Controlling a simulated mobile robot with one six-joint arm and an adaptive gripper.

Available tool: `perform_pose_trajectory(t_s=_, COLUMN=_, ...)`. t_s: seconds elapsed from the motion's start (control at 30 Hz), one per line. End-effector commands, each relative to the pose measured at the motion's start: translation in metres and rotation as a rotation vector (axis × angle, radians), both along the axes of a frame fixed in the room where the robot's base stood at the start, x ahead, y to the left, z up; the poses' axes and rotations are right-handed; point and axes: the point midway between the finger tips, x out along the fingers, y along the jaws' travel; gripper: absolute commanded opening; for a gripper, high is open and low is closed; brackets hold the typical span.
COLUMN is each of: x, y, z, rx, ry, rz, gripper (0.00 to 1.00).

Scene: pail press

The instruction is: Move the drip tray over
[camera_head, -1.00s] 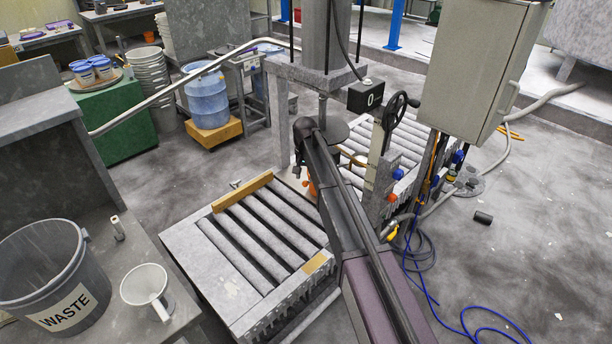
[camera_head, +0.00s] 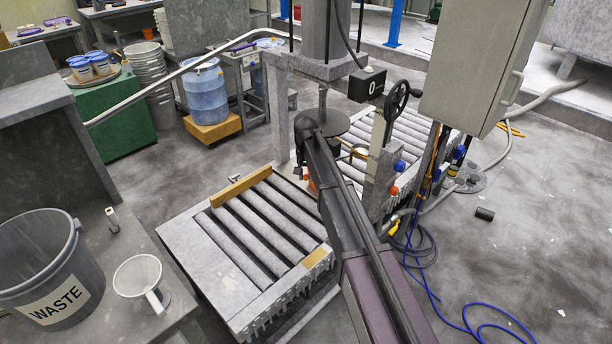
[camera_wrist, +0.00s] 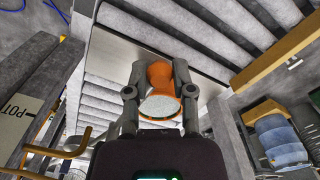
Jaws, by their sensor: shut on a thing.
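My gripper (camera_wrist: 160,72) shows in the wrist view with its two fingers closed on an orange piece (camera_wrist: 160,82). The piece is narrow in the middle and has a round, pale speckled face. I cannot tell whether it is the drip tray or a part of it. Beyond the fingers lie a flat grey plate (camera_wrist: 112,55) and grey rollers. In the head view my arm reaches in beneath the press and hides my gripper. A bit of orange (camera_head: 311,184) shows beside the arm. No other drip tray can be made out for sure.
A roller conveyor (camera_head: 200,262) with a yellow side bar (camera_head: 240,187) stands left of my arm. A round dark plate (camera_head: 337,122) hangs under the press. A handwheel (camera_head: 398,97) and a control cabinet (camera_head: 475,60) are to the right. A blue hose (camera_head: 470,328) lies on the floor.

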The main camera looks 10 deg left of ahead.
Motion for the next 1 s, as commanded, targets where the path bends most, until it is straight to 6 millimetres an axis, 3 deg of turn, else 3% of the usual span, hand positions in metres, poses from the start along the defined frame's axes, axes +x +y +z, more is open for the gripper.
perform_pose_trajectory(t_s=0.53, x=-0.016, y=-0.024, z=0.000, rx=-0.003, ry=-0.002, rz=-0.002, gripper=0.05)
perform_pose_trajectory(t_s=1.0, x=-0.019, y=-0.027, z=0.000, rx=-0.002, ry=0.000, rz=-0.001, gripper=0.05)
